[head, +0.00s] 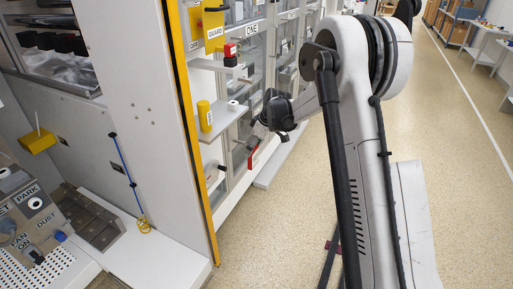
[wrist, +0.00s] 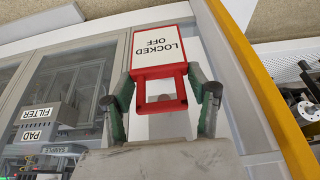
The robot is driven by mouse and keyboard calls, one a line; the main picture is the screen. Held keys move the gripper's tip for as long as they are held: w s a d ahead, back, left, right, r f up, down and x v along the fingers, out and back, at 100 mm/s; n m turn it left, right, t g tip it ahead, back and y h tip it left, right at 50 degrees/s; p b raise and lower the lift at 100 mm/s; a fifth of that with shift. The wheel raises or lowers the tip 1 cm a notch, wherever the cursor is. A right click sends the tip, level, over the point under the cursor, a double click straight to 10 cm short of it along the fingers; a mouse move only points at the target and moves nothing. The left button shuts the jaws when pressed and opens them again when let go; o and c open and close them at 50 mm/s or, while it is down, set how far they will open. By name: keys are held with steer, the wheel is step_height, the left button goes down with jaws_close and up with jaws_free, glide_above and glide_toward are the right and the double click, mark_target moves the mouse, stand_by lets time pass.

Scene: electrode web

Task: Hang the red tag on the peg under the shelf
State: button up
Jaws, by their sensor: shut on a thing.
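The red tag (wrist: 160,48) fills the middle of the wrist view, with a white face reading "LOCKED OFF", upside down there, and an open red loop. My gripper (wrist: 160,97) is shut on the loop part, one finger at each side. In the head view the tag (head: 253,156) shows as a small red strip below my gripper (head: 251,142), right of and lower than the lower grey shelf (head: 222,122). A yellow canister (head: 205,116) and a small white roll stand on that shelf. I cannot make out a peg under a shelf in either view.
A higher shelf (head: 215,66) carries a red-and-black item. A yellow post (head: 186,120) edges the cabinet left of the shelves; glass-doored cabinets, one labelled "ONE" (head: 252,29), stand behind. Open floor (head: 270,230) lies to the right.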

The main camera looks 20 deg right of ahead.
mark_target(244, 144)
steer(key=shift+w+a+f+p, duration=0.15)
steer(key=shift+w+a+p, duration=0.2)
steer(key=shift+w+a, duration=1.2)
steer(key=shift+w+a+f+b, duration=0.35)
steer(key=shift+a+f+b, duration=0.05)
steer(key=shift+a+b, duration=0.15)
steer(key=o, duration=1.3)
